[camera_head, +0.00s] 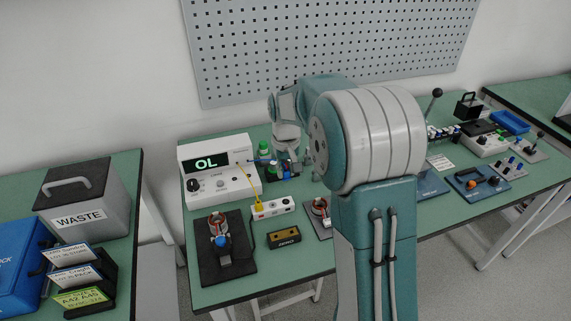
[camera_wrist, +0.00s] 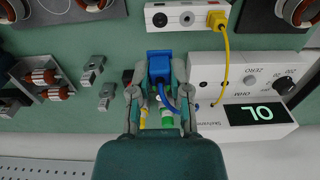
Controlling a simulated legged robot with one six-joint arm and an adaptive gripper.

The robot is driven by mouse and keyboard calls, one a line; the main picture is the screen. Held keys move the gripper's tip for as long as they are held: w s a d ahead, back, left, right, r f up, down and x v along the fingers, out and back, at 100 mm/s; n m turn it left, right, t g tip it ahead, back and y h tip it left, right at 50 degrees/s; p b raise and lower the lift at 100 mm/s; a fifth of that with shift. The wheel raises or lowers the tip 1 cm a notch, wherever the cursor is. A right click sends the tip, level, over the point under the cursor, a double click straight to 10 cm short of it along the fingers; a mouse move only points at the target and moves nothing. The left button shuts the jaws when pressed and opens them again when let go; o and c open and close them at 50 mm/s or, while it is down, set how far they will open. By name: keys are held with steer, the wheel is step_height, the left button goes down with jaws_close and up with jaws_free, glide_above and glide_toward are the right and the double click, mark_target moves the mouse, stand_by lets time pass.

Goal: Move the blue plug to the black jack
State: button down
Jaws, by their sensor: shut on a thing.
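The blue plug (camera_wrist: 160,68) is held between the fingers of my gripper (camera_wrist: 158,88) in the wrist view, with its front end pointing toward the jack box. A blue cable (camera_wrist: 188,103) curves from it toward the meter. In the head view my gripper (camera_head: 284,169) is small and partly hidden by my arm. The white jack box (camera_wrist: 173,8) lies ahead of the plug, with a clear gap between them. The black jack (camera_wrist: 160,19) is the dark round hole at its left in the wrist view, roughly in line with the plug. The jack box also shows in the head view (camera_head: 272,212).
A yellow plug (camera_wrist: 216,19) sits in the jack box, its cable running to the meter (camera_head: 215,178), which reads OL. Stators (camera_head: 219,243) and a black-and-yellow block (camera_head: 284,237) stand near the front. Metal clips (camera_wrist: 93,70) and a parts tray (camera_wrist: 43,79) lie beside my gripper.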

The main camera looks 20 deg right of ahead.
steer(key=shift+f, duration=3.75)
steer(key=shift+f, duration=1.05)
steer(key=c, duration=0.5)
jaws_free()
step_height(320, 180, up, 12)
steer(key=shift+f, duration=0.1)
